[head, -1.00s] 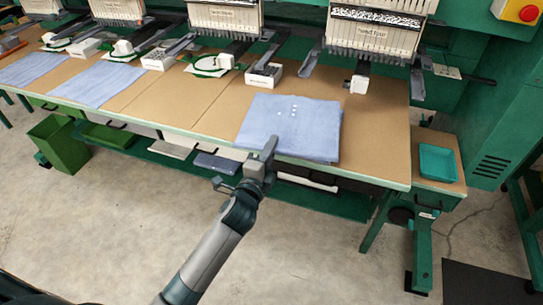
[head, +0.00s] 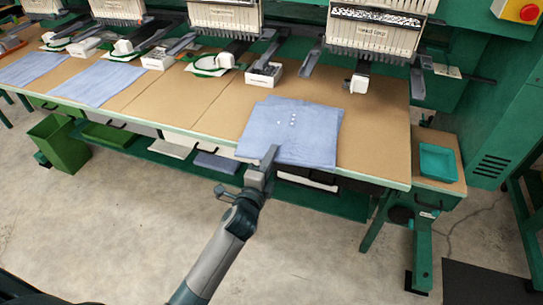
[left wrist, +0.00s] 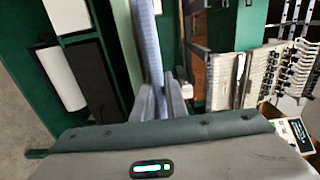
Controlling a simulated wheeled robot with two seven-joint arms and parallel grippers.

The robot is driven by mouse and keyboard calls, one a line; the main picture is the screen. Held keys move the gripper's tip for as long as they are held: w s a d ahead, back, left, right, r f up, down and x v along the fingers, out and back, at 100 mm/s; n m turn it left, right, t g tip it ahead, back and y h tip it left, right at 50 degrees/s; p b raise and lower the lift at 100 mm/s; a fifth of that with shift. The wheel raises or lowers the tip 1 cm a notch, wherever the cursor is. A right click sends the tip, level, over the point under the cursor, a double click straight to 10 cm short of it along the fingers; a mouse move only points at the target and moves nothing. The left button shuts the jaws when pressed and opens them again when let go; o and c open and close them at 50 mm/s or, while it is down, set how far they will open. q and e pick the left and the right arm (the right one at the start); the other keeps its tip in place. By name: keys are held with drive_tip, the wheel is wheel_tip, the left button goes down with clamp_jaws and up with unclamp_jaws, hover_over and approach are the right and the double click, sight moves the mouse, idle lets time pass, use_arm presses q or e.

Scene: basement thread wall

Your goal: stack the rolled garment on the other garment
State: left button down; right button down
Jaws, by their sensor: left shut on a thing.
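A light blue garment (head: 298,132) with small white dots lies flat, not visibly rolled, on the right part of the tan table. Slightly offset layers show along its far edge; I cannot tell whether they belong to a second garment beneath. My left gripper (head: 268,166) is shut on its front edge, near the front-left corner, at the table's front edge. In the left wrist view the cloth is a narrow blue strip (left wrist: 147,45) running up from the fingers (left wrist: 165,100). My right gripper is not in view.
Two more blue garments (head: 105,83) (head: 30,67) lie flat farther left on the table (head: 375,135). Embroidery heads (head: 375,38) stand along the back. A teal tray (head: 437,162) sits on a side stand at right. Bare table lies left and right of the near garment.

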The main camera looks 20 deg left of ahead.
use_arm(q)
drive_tip(key=c, duration=1.8)
unclamp_jaws()
drive_tip(key=shift+o, duration=0.2)
